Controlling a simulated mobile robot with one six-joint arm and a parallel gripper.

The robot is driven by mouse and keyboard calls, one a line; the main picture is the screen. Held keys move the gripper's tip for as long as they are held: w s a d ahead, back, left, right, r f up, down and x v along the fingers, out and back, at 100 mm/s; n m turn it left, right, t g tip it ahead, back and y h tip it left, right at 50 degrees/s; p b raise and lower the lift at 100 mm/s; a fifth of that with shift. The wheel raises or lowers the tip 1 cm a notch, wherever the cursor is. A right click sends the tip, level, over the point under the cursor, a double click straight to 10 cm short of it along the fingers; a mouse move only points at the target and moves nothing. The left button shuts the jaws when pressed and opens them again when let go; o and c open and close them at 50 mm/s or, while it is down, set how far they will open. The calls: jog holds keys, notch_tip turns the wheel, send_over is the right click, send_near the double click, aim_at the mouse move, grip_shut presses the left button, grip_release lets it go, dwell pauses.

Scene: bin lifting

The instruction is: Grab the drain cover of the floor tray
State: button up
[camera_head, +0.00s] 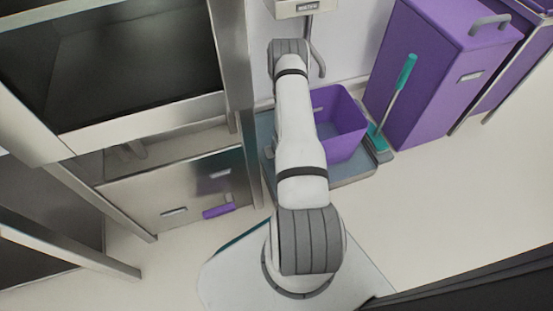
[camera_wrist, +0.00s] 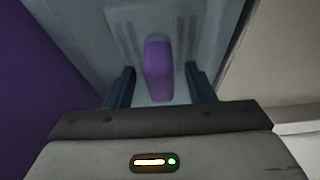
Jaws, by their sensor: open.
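In the wrist view, a purple elongated handle (camera_wrist: 158,58), which appears to be the drain cover's grip, stands on the grey-blue floor tray (camera_wrist: 215,30). My gripper (camera_wrist: 159,70) is open, with one dark finger on each side of the handle in the picture. Gaps show on both sides, and I cannot tell how far the fingers reach down around it. In the head view, the floor tray (camera_head: 358,174) lies on the floor by the wall. My arm hides the drain cover and the gripper there.
A purple open bin (camera_head: 345,140) stands on the tray, and its purple wall (camera_wrist: 35,90) fills the left of the wrist view. A teal-handled brush (camera_head: 400,85) leans beside a tall purple cabinet (camera_head: 430,70). Steel units (camera_head: 150,190) stand at left. Floor at right is clear.

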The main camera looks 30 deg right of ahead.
jog(key=shift+c, duration=0.2)
grip_shut()
jog(key=shift+r, duration=0.15)
dwell(0.3)
